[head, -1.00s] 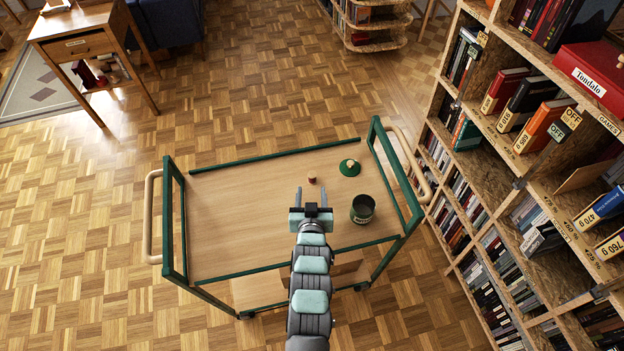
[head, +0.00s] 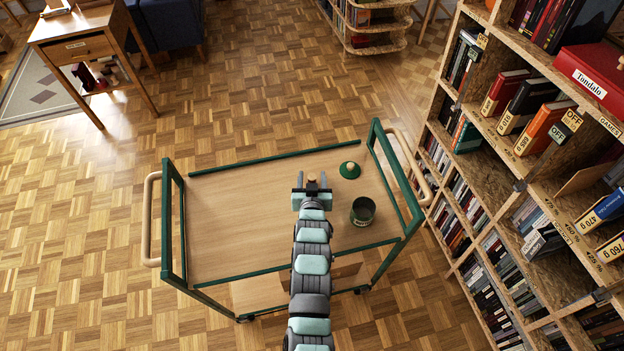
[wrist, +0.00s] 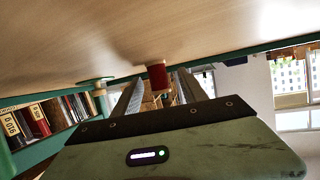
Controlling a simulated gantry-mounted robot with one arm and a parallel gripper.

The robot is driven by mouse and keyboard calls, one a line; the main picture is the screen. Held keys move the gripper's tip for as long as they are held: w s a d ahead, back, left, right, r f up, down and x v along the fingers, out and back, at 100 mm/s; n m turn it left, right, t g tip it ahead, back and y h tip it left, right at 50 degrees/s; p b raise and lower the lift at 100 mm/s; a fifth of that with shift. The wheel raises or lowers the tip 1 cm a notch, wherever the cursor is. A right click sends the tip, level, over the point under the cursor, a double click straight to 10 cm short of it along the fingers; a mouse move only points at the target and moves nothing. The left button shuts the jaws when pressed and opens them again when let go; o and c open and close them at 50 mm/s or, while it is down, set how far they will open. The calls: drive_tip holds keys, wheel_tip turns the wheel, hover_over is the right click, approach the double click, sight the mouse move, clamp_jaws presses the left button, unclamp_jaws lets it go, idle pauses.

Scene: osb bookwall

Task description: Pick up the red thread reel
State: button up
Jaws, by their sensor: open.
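The red thread reel (wrist: 157,77) stands on the wooden cart top (head: 240,215). In the wrist view it shows red with pale ends, near the tips of my two fingers and roughly between them. In the head view my gripper (head: 312,180) is over the reel's spot and mostly hides it. My gripper is open, with a finger on each side. I cannot tell whether either finger touches the reel.
A green lid with a pale knob (head: 349,170) lies to the right of my gripper. An open dark green tin (head: 362,211) stands nearer, also right. Green rails edge the cart. The cart's left half is clear. A tall bookshelf (head: 515,185) stands at right.

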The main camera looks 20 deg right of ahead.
clamp_jaws()
idle(0.4)
drive_tip(key=shift+r, duration=0.1)
